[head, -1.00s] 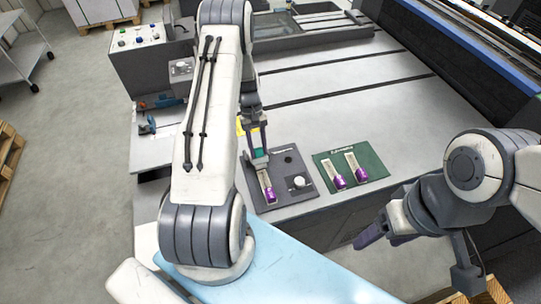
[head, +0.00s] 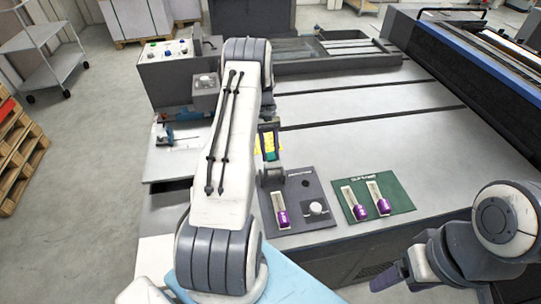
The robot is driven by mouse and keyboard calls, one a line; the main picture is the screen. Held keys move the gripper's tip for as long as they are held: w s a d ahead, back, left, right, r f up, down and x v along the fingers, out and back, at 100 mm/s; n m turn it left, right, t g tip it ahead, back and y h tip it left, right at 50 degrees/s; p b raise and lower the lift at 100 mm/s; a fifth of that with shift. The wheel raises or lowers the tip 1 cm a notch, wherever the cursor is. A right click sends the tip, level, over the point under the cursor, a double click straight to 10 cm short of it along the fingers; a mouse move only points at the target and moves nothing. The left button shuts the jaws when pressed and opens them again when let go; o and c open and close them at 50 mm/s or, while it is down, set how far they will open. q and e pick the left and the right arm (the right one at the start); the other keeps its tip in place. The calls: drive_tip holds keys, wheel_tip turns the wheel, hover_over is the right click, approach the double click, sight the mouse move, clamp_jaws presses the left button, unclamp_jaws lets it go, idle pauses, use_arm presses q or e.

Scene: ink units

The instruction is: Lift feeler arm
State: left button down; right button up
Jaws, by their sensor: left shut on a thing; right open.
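The feeler arm seems to be the small dark lever with a teal-green grip (head: 271,155), at the back left of a dark grey panel (head: 330,189); most of it is hidden. My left gripper (head: 269,149) is shut on this grip, above the panel's back left corner. My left arm covers part of the view beside it. My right gripper (head: 388,279) is open at the lower right, in front of the machine and away from the panel, partly hidden by my own arm.
The dark panel also carries a purple-ended unit (head: 281,211) and a round pale knob (head: 317,208). A green panel (head: 396,191) to its right holds two similar units. A control box (head: 166,62) stands at the back left. The grey machine bed (head: 370,130) behind is clear.

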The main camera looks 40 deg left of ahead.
use_arm(q)
drive_tip(key=shift+a+f, duration=0.15)
drive_tip(key=shift+f, duration=0.15)
drive_tip(key=shift+c, duration=2.4)
unclamp_jaws()
drive_tip(key=shift+w, duration=0.1)
drive_tip(key=shift+r, duration=0.1)
drive_tip(key=shift+w+a+r+b, duration=0.2)
drive_tip(key=shift+w+r+b, duration=0.1)
drive_tip(key=shift+r, duration=0.1)
drive_tip(key=b+v, duration=0.2)
drive_tip(key=v, duration=0.7)
drive_tip(key=shift+r, duration=0.2)
